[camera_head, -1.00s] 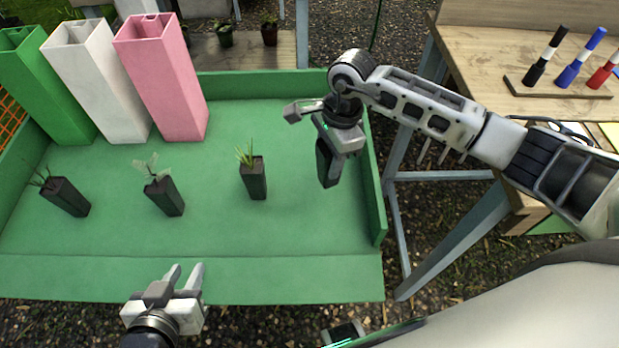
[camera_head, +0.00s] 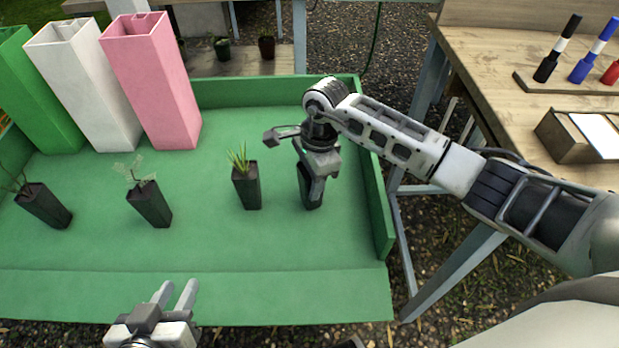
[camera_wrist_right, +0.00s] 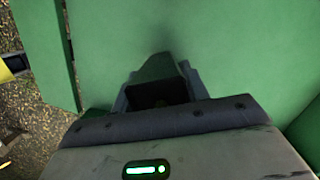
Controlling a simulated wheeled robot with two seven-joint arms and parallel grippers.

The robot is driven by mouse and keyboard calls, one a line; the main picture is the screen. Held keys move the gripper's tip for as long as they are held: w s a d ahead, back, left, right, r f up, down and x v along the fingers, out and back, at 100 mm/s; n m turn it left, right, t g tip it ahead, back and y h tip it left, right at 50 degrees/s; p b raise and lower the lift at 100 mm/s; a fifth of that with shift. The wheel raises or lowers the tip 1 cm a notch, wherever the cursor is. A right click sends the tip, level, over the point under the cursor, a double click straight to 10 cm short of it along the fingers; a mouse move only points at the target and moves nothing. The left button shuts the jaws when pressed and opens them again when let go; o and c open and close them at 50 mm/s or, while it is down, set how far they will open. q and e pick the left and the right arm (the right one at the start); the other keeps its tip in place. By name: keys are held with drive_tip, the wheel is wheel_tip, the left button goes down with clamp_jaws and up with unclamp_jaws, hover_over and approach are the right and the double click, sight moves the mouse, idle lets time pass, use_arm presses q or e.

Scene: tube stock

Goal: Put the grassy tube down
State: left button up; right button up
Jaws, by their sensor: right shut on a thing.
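My right gripper (camera_head: 311,185) is shut on a dark tube (camera_head: 308,198) over the right part of the green tray (camera_head: 210,250). The held tube is upright. In the right wrist view its open top (camera_wrist_right: 160,93) shows between the fingers, with a dark inside. I cannot tell what grows in it, or whether its foot touches the tray floor. A black tube with grassy leaves (camera_head: 246,187) stands upright just left of it, apart from the gripper. My left gripper (camera_head: 174,292) is open and empty at the tray's front edge.
A leafy tube (camera_head: 150,205) and a twiggy tube (camera_head: 44,206) stand further left. Tall pink (camera_head: 155,85), white (camera_head: 85,90) and green (camera_head: 35,95) square containers stand at the back left. The tray's right wall (camera_head: 377,205) is close to the held tube.

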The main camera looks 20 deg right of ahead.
drive_tip(key=o, duration=1.1)
drive_tip(key=shift+f, duration=0.1)
drive_tip(key=shift+c, duration=0.2)
drive_tip(key=r, duration=0.4)
drive_tip(key=d+r, duration=0.1)
drive_tip(key=r, duration=0.7)
drive_tip(key=shift+w+d+r+p, duration=0.1)
drive_tip(key=shift+d+p, duration=0.25)
drive_tip(key=shift+d, duration=0.05)
